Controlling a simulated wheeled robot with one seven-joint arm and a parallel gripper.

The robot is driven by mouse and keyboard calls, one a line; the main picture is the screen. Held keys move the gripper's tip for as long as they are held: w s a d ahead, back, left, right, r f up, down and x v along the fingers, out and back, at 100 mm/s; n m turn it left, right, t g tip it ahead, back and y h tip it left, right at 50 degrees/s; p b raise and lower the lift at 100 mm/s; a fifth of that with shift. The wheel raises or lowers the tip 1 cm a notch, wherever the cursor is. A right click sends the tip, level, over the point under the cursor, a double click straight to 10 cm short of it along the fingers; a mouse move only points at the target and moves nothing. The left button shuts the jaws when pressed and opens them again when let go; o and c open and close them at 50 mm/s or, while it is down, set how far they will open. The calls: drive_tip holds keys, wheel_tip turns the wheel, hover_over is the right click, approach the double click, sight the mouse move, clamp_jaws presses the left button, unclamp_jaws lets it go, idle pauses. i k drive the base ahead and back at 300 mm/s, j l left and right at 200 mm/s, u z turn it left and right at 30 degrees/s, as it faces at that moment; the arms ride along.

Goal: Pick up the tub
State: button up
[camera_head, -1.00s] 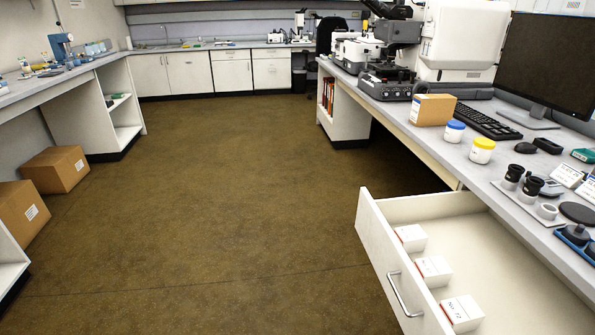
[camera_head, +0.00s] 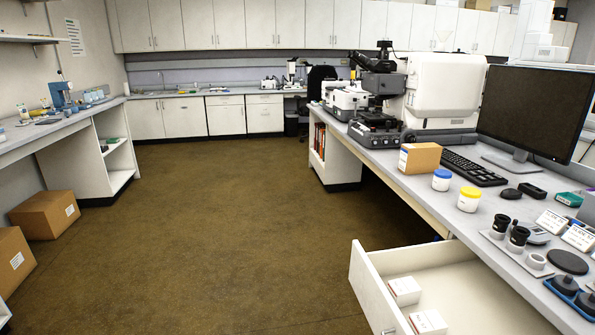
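Two white tubs stand upright on the right-hand bench (camera_head: 415,207). The other tub (camera_head: 469,199) has a yellow lid and stands nearer and to the right. The two tubs are close together but apart, in front of the keyboard. My gripper is not in view, so its distance from the tubs and its state do not show.
An open drawer (camera_head: 366,290) with white boxes juts out below the bench. A cardboard box (camera_head: 420,157), keyboard (camera_head: 474,168), monitor (camera_head: 533,112) and eyepieces (camera_head: 518,238) are around the tubs. The floor (camera_head: 220,230) at centre is clear.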

sight(470, 197)
drive_tip(key=i+j+z, duration=0.1)
drive_tip(key=z, duration=0.35)
drive_tip(key=i+j+z, duration=0.25)
drive_tip(key=z, duration=0.2)
drive_tip(key=i+j, duration=0.2)
drive_tip(key=i+j+z, duration=0.15)
drive_tip(key=j, duration=0.3)
drive_tip(key=i+j, duration=0.2)
drive_tip(key=j, duration=0.15)
drive_tip(key=i+j+z, duration=0.2)
drive_tip(key=i+j, duration=0.15)
drive_tip(key=j, duration=0.35)
